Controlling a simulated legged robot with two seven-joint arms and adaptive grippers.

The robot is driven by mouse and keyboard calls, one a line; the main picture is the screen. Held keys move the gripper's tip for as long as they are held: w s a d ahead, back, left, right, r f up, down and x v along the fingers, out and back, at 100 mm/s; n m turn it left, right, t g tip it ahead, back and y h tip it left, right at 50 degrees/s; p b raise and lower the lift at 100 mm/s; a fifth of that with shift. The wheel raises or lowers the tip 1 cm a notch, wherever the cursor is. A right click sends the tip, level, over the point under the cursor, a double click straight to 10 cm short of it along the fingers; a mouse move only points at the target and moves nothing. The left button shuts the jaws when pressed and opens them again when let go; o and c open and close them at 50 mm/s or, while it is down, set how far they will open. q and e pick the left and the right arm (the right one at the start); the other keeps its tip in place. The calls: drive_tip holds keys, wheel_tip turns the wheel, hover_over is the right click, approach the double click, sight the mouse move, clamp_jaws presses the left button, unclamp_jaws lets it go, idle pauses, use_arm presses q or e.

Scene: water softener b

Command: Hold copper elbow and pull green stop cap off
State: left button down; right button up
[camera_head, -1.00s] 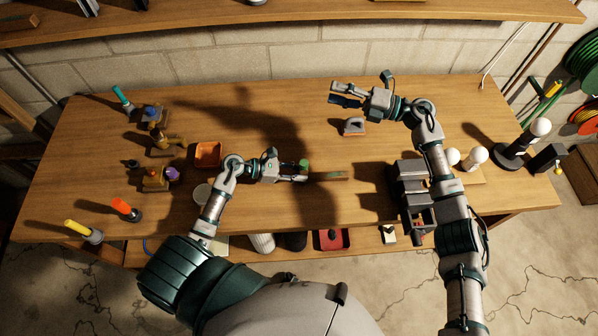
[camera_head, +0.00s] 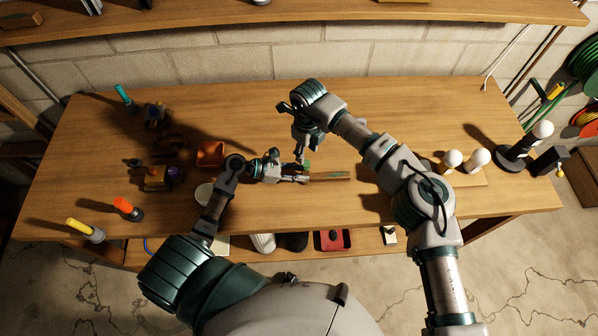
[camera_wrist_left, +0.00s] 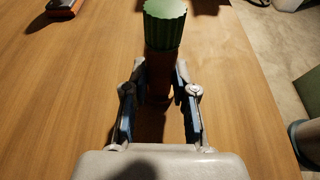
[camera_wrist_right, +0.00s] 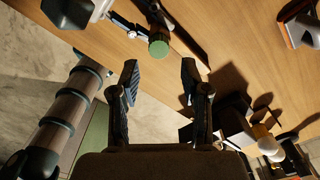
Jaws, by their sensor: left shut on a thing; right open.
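The green stop cap (camera_wrist_left: 165,24) is a ribbed cylinder on top of the dark reddish copper elbow (camera_wrist_left: 158,85), which is partly hidden in shadow. My left gripper (camera_wrist_left: 163,73) is shut on the elbow just below the cap; this gripper also shows in the head view (camera_head: 297,174). The cap shows in the right wrist view (camera_wrist_right: 158,48) just beyond the fingertips of my right gripper (camera_wrist_right: 160,74). The right gripper is open and empty, its fingers spread apart. In the head view it points down close over the cap, which it partly hides.
A thin wooden strip (camera_head: 330,176) lies right of the cap. An orange tray (camera_head: 210,154) and several brass-coloured fittings stand to the left. Pale balls (camera_head: 478,157) stand on a board at the right. The back middle of the workbench (camera_head: 230,105) is clear.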

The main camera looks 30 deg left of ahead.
sight(306, 163)
use_arm(q)
drive_tip(key=shift+f, duration=0.15)
use_arm(e)
drive_tip(key=shift+f, duration=2.8)
use_arm(q)
drive_tip(key=shift+s+d, duration=0.1)
use_arm(e)
clamp_jaws()
drive_tip(key=shift+r, duration=0.45)
drive_tip(key=shift+r, duration=2.4)
drive_tip(key=shift+d, duration=0.1)
